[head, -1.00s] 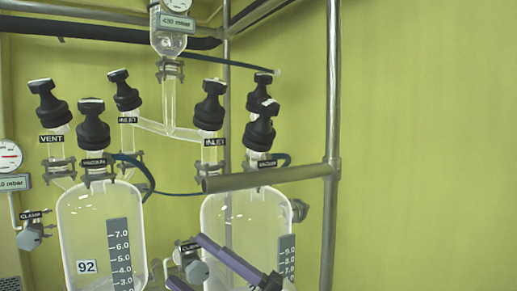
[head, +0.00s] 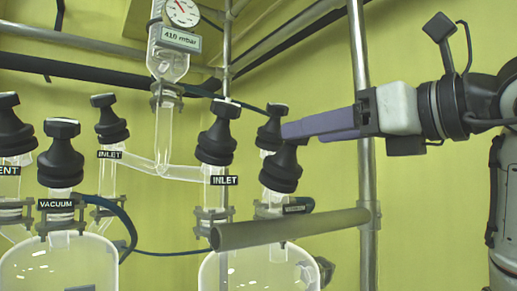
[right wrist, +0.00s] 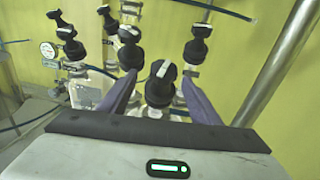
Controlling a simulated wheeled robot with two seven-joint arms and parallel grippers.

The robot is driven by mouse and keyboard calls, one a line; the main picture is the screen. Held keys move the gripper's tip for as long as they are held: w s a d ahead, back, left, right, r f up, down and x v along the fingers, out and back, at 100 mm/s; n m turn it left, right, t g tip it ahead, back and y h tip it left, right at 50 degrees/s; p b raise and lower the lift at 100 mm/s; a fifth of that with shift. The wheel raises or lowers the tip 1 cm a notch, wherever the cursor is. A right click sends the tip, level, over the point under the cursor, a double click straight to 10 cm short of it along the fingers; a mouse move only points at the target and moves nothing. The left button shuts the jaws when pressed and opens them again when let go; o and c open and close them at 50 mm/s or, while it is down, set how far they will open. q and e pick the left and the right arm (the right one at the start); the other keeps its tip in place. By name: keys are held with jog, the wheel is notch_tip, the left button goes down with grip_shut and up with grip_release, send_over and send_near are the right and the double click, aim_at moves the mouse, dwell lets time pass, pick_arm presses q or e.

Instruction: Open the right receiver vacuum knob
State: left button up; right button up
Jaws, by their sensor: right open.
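The right receiver's vacuum knob (head: 283,168) is a black knob with a pale stripe on its top. It sits above a small tag on the right glass vessel (head: 240,272). In the right wrist view the nearest black knob (right wrist: 160,88) stands between my two purple fingers. My right gripper (head: 288,132) comes in from the right, open, with its fingertips at the height of the knob's top. I cannot tell whether the fingers touch the knob. My left gripper is not in view.
Another black knob (head: 269,127) stands just behind the fingertips. An inlet knob (head: 218,135) is to the left. A horizontal metal bar (head: 290,228) crosses below, joined to a vertical pole (head: 362,100). A gauge (head: 183,12) sits above a 418 mbar display (head: 179,39).

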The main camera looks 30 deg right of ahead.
aim_at(279, 136)
jog(key=w, duration=0.6)
jog(key=w+p, duration=0.1)
jog(key=w, duration=0.1)
jog(key=shift+w+a+r, duration=0.25)
jog(key=shift+w+a, duration=0.15)
jog(key=shift+w, duration=0.55)
jog(key=c, duration=1)
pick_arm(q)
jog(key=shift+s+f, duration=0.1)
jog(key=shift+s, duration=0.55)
